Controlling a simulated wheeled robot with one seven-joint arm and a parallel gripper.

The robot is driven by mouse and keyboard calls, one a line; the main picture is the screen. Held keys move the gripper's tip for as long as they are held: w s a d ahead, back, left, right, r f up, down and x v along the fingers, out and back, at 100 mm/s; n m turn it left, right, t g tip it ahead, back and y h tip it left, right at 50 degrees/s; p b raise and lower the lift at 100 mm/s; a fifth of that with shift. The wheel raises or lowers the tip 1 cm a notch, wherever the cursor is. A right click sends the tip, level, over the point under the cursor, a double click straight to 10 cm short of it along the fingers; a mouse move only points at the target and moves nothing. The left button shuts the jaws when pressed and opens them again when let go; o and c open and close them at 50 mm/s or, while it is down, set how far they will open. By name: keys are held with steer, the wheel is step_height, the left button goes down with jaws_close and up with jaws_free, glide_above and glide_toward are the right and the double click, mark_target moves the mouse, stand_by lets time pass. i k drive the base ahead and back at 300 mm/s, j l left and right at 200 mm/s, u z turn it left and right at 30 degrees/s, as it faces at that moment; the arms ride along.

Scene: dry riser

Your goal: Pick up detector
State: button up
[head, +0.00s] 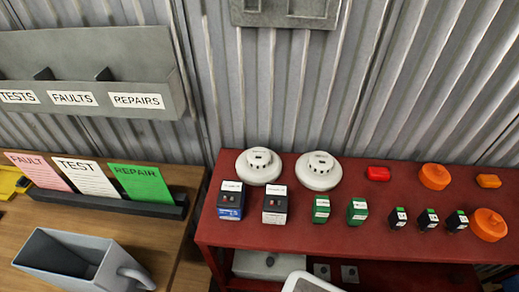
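Two white round detectors stand at the back left of the red bench top. The left detector (259,166) and the right detector (319,171) sit side by side with a small gap. Each has a wide round base and a raised cap with a dark slot on top. Nothing touches them from above. My gripper is not in view. A white rounded part with a grey face at the bottom edge seems to be mine.
On the red bench (365,232), a blue-and-white box (231,201) and a dark-and-white box (275,205) stand just in front of the detectors. Green blocks (321,209), small dark blocks and orange pieces (434,177) lie right. A corrugated wall rises behind. A wooden desk (100,218) stands left.

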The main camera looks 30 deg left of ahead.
mark_target(257, 167)
steer(key=u, duration=1.35)
